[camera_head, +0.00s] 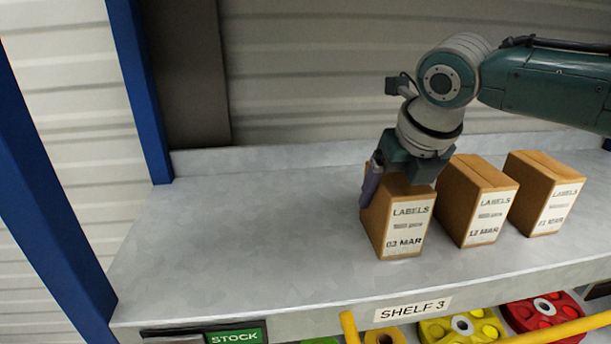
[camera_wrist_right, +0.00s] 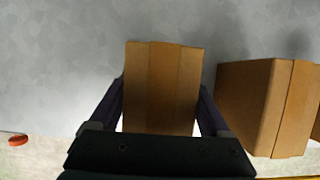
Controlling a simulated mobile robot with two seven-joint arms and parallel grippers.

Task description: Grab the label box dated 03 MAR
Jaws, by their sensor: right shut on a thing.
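The label box dated 03 MAR (camera_head: 403,235) is a brown carton with a white label on its front. It stands upright at the left end of a row of boxes on the grey shelf (camera_head: 250,235). My right gripper (camera_head: 392,188) comes down on it from above and is shut on it, one finger showing at its left side. In the right wrist view the 03 MAR box (camera_wrist_right: 163,85) sits between the two fingers of the right gripper (camera_wrist_right: 160,108). I cannot tell whether the box is clear of the shelf. My left gripper is not in view.
A box dated 12 MAR (camera_head: 480,205) stands close to the right, with another LABELS box (camera_head: 548,195) beyond it. The shelf left of the row is bare. A blue post (camera_head: 140,95) stands at the left. Red and yellow reels (camera_head: 462,327) lie below the shelf edge.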

